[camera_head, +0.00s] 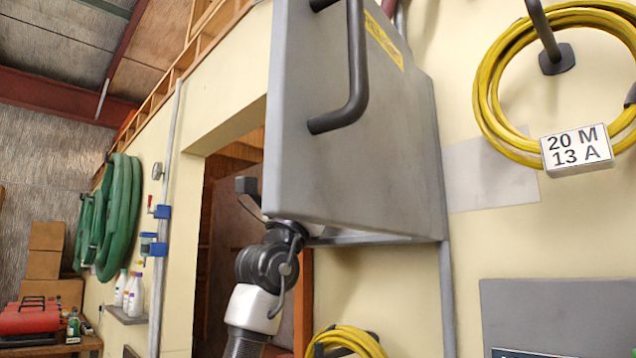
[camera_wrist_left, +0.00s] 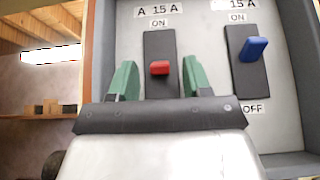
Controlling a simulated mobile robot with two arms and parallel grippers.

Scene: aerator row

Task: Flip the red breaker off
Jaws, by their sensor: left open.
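The red breaker (camera_wrist_left: 160,68) is a small red lever on a dark plate, with an ON label above it, in the left wrist view. My left gripper (camera_wrist_left: 158,72) is open, with one green fingertip on each side of the red lever and a visible gap at both sides. The gripper body hides the lower part of the plate, so I cannot tell the lever's exact position. In the head view, the grey breaker box (camera_head: 390,140) with its dark handle (camera_head: 352,90) hides my left gripper; the arm rises from below. My right gripper is not in view.
A blue breaker (camera_wrist_left: 253,48) is close on the right, between ON and OFF labels. The box's raised rim (camera_wrist_left: 292,85) bounds it. A yellow cable coil (camera_head: 485,95) hangs right of the box. Green hoses (camera_head: 120,210) and bottles (camera_head: 130,295) are at left.

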